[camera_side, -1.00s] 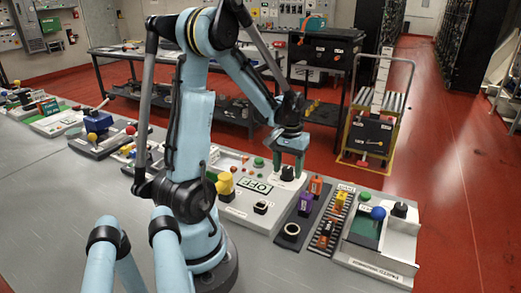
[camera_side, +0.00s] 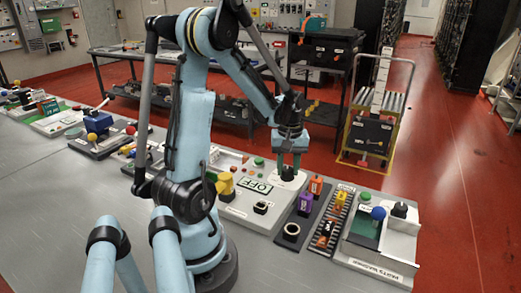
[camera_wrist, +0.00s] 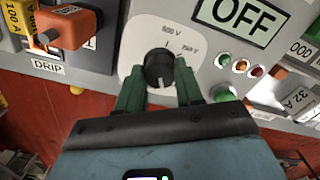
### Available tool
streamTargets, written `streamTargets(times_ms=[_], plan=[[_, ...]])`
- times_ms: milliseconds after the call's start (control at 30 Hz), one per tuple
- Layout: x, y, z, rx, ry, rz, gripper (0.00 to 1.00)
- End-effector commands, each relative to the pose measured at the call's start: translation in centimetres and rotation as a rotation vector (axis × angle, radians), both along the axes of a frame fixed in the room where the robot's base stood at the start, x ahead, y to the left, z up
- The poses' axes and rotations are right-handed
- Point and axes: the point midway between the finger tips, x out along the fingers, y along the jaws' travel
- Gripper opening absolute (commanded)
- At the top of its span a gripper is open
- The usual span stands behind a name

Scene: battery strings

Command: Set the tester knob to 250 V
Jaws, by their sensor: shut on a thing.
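The tester knob (camera_wrist: 159,65) is a round black knob on a white dial plate. In the wrist view it sits between the two green fingers of my gripper (camera_wrist: 159,77), which is shut on it. The printed labels "500 V" (camera_wrist: 171,31) and "250 V" (camera_wrist: 189,49) stand above and to the upper right of the knob. I cannot tell which mark its pointer meets. In the side view the knob (camera_side: 288,173) shows just below my gripper (camera_side: 290,159), whose fingers point down at it.
The OFF sign (camera_wrist: 240,14) lies beside the dial, with small coloured lamps and a green button (camera_wrist: 223,93) on the panel. An orange block (camera_wrist: 68,27) stands at the left. In the side view, purple and orange blocks (camera_side: 305,203) stand to the right of the tester.

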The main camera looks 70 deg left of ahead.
Motion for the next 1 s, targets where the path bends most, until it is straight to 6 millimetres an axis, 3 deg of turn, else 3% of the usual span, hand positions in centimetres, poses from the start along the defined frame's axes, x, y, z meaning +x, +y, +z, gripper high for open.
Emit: streamTargets(times_ms=[300, 700, 1000], plan=[[0.02, -0.03, 0.03, -0.001, 0.000, 0.023, 0.12], [0.02, -0.03, 0.03, -0.001, 0.000, 0.450, 0.12], [0.03, -0.03, 0.03, -0.001, 0.000, 0.508, 0.12]])
